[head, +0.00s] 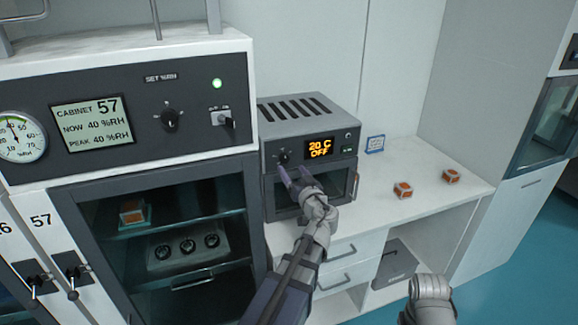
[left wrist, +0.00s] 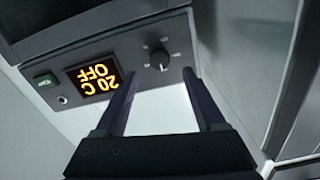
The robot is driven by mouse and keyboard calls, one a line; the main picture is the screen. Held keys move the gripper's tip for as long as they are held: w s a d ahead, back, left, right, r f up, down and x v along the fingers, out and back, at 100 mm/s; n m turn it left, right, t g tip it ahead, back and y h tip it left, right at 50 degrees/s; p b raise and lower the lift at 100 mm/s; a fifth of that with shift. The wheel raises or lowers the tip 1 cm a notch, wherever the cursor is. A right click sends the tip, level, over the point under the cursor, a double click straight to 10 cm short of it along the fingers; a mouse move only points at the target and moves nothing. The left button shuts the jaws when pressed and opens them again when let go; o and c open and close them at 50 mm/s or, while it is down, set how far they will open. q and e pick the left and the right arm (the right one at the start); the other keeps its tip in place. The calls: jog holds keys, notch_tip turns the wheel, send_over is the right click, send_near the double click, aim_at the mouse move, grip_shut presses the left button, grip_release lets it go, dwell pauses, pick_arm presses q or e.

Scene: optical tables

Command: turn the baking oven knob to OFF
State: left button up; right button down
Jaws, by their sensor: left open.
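The baking oven (head: 310,110) is a small grey box with a vented top on the white bench. Its display (head: 319,148) reads "20 C OFF" in orange; the display also shows upside down in the left wrist view (left wrist: 94,78). The dark round knob (head: 283,157) is at the left of the oven's panel. In the left wrist view the knob (left wrist: 160,58) has a light pointer mark and small ticks around it. My left gripper (head: 291,172) is open and empty just in front of and below the knob. Its fingers (left wrist: 160,73) straddle the knob in the wrist picture; contact is not visible.
A humidity cabinet (head: 165,70) marked 57 stands close at the left, with its own knob (head: 170,118). A blue-edged label card (head: 376,143) and two orange-topped blocks (head: 403,190) (head: 450,176) are on the bench (head: 430,160) right of the oven. Bench space between them is clear.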

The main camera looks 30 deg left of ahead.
pick_arm(q)
jog(key=shift+v, duration=1.05)
jog(key=s+d+f+m+g+h, duration=0.2)
jog(key=s+d+f+g+h, duration=0.15)
jog(key=d+f, duration=0.4)
jog(key=s+d+f+m+g+h, duration=0.2)
jog(key=s+d+f+g+h, duration=0.1)
jog(key=s+d+f, duration=0.4)
jog(key=s+d+f+m+g+h, duration=0.2)
jog(key=s+d, duration=0.3)
jog(key=d, duration=0.3)
jog(key=s+d+f+m+g+h, duration=0.3)
jog(key=s+d+f+m+h, duration=0.1)
jog(key=d, duration=0.4)
jog(key=shift+s+d+f+m, duration=0.2)
jog(key=shift+s+f+m, duration=0.55)
jog(key=shift+s, duration=0.35)
